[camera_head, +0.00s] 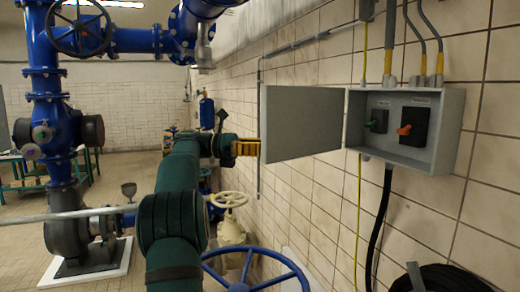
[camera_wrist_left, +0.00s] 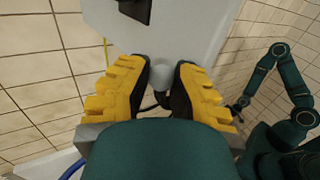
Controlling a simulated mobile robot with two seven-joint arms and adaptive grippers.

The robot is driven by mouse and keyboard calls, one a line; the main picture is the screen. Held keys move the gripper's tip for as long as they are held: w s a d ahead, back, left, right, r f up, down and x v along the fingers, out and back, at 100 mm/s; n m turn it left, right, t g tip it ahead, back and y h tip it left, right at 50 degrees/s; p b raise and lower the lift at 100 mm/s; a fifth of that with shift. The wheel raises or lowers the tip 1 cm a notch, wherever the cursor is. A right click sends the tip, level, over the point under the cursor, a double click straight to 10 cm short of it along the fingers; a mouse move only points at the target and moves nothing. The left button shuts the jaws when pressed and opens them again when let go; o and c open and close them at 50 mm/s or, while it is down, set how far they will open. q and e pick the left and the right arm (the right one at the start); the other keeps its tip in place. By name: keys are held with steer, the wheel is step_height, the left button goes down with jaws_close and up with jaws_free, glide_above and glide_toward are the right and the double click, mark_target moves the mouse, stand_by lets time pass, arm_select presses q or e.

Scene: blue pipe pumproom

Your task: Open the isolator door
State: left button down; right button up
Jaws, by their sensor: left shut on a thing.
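The isolator box (camera_head: 448,150) is on the tiled wall at the right in the head view. Its grey door (camera_head: 300,122) stands swung wide open to the left, with a green switch (camera_head: 376,122) and an orange switch (camera_head: 405,130) showing inside. My left gripper (camera_head: 247,148), with yellow fingers, is at the door's free left edge. In the left wrist view my left gripper (camera_wrist_left: 165,85) is closed around a pale rounded knob (camera_wrist_left: 160,74) by the grey panel (camera_wrist_left: 185,30). The contact is partly hidden by the fingers. My right arm shows in that view, but its fingers are unclear.
Blue pipes (camera_head: 45,90) and a pump stand at the left. A cream handwheel (camera_head: 229,199) and a blue handwheel (camera_head: 255,275) are low beside my left arm. Cables hang below the box, and a black coil (camera_head: 445,280) is at lower right.

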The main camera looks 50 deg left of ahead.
arm_select(q)
steer(key=shift+w+a+r+m, duration=0.2)
steer(key=shift+a+r+m, duration=0.1)
steer(key=shift+a, duration=0.25)
steer(key=c, duration=1.1)
jaws_free()
steer(key=shift+g+h, duration=0.3)
steer(key=shift+h, duration=0.1)
steer(key=shift+c, duration=0.2)
steer(key=o, duration=0.3)
steer(key=shift+w+d, duration=0.1)
steer(key=shift+w, duration=0.25)
steer(key=shift+o, duration=0.2)
steer(key=shift+f, duration=0.2)
steer(key=shift+s+d, duration=0.1)
steer(key=shift+s, duration=0.15)
